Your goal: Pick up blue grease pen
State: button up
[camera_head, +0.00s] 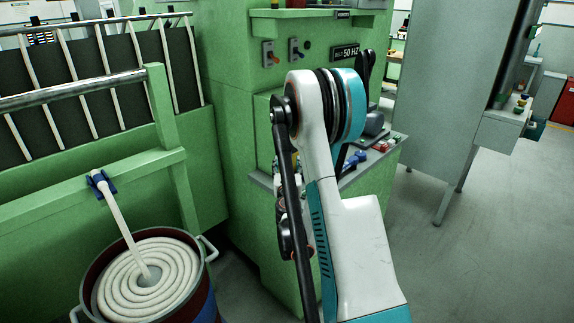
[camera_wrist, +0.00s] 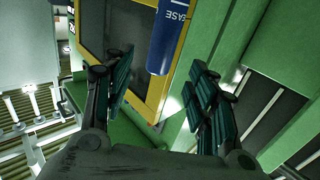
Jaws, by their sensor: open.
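The blue grease pen (camera_wrist: 170,40) shows in the wrist view as a blue cylinder with white lettering ending in "EASE". It comes in from the top edge, and its near end lies between the fingertips in the picture. My gripper (camera_wrist: 162,69) is open, with one dark green-padded finger on each side and a visible gap to the pen on both sides. I cannot tell the depth between fingers and pen. In the head view my arm blocks much of the shelf, and I cannot make out the pen there.
In the wrist view a yellow-edged dark panel (camera_wrist: 112,18) lies behind the pen. In the head view a grey shelf (camera_head: 350,176) with small items juts from the green machine (camera_head: 232,110). A drum of coiled white rope (camera_head: 196,290) stands at left.

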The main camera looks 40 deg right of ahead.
aim_at(287, 157)
jog(key=b+x, duration=0.2)
jog(key=x, duration=0.4)
jog(key=shift+w+d+f, duration=0.1)
jog(key=shift+f, duration=0.05)
jog(key=shift+w+d+b, duration=0.35)
jog(key=shift+w+d, duration=0.1)
jog(key=shift+w, duration=0.1)
jog(key=shift+c, duration=0.4)
grip_shut()
